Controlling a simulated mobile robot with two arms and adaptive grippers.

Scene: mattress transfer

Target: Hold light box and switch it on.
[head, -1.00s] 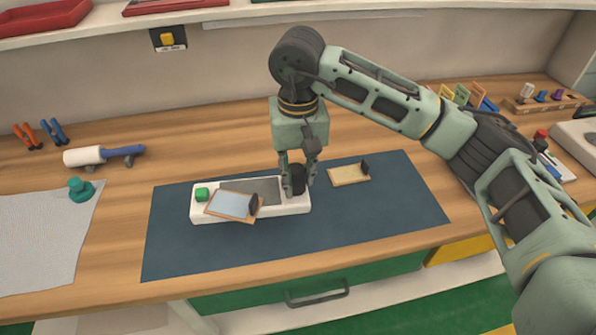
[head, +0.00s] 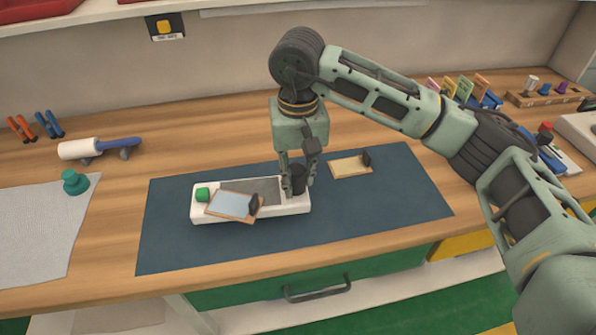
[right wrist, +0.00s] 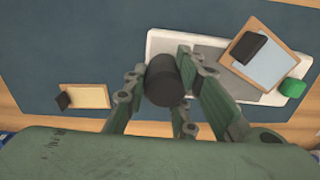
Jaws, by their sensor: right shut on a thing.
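The white light box (head: 208,215) lies on the dark blue mat, with a green button (head: 202,194) at its left end and a grey panel (head: 265,190). A wood-framed plate with a pale blue face (head: 232,204) and a black grip lies tilted across its left part. My right gripper (head: 298,182) is shut on the black knob (right wrist: 166,80) at the box's right end. The box also shows in the right wrist view (right wrist: 155,42), as does the green button (right wrist: 292,88). My left gripper is not in view.
A second framed plate (head: 350,167) with a tan face lies on the mat (head: 390,200) behind and right of the box. A roller (head: 95,149), a teal knob (head: 74,181) on a grey sheet and pliers (head: 35,127) are at left. The mat's right part is clear.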

